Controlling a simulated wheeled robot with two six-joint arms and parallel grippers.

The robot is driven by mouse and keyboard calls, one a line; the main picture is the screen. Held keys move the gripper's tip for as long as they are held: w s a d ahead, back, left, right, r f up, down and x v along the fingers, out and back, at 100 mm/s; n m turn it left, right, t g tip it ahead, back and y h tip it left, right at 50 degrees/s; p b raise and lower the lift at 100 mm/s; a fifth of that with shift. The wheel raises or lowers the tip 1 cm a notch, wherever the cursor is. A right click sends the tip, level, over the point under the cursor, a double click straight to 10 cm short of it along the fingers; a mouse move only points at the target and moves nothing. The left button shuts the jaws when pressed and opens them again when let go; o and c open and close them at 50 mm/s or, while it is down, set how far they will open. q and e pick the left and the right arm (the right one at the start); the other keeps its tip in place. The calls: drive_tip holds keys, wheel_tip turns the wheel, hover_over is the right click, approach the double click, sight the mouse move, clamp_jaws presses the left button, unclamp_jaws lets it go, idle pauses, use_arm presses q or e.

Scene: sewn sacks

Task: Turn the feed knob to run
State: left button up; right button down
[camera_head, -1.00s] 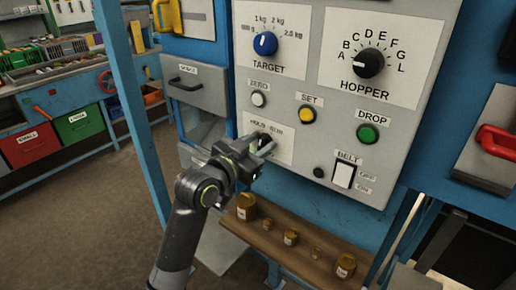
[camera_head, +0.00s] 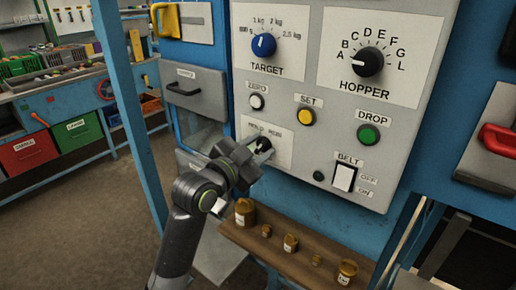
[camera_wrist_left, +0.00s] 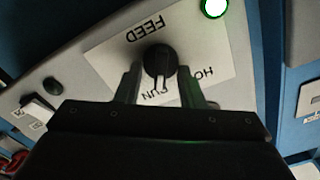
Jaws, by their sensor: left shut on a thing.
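The black feed knob (camera_head: 265,144) sits on a white label plate with HOLD and RUN marks, low on the grey panel. My left gripper (camera_head: 257,150) is at the knob, its fingers on either side of it. In the left wrist view the knob (camera_wrist_left: 158,60) stands between the two fingers (camera_wrist_left: 160,87), and the plate appears upside down. The knob's pale pointer line there faces the RUN lettering, which the gripper body partly covers. In the head view my gripper hides part of the knob. My right gripper is not in view.
The white zero button (camera_head: 257,101), yellow set button (camera_head: 307,117), green drop button (camera_head: 368,135) and belt switch (camera_head: 344,177) are nearby on the panel. Below, several brass weights stand on a wooden shelf (camera_head: 310,262). A drawer (camera_head: 196,88) is at left.

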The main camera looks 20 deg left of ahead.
use_arm(q)
drive_tip(key=o, duration=1)
drive_tip(key=p+v, duration=0.6)
drive_tip(key=v, duration=1.1)
drive_tip(key=shift+s, duration=0.2)
drive_tip(key=shift+a, duration=0.1)
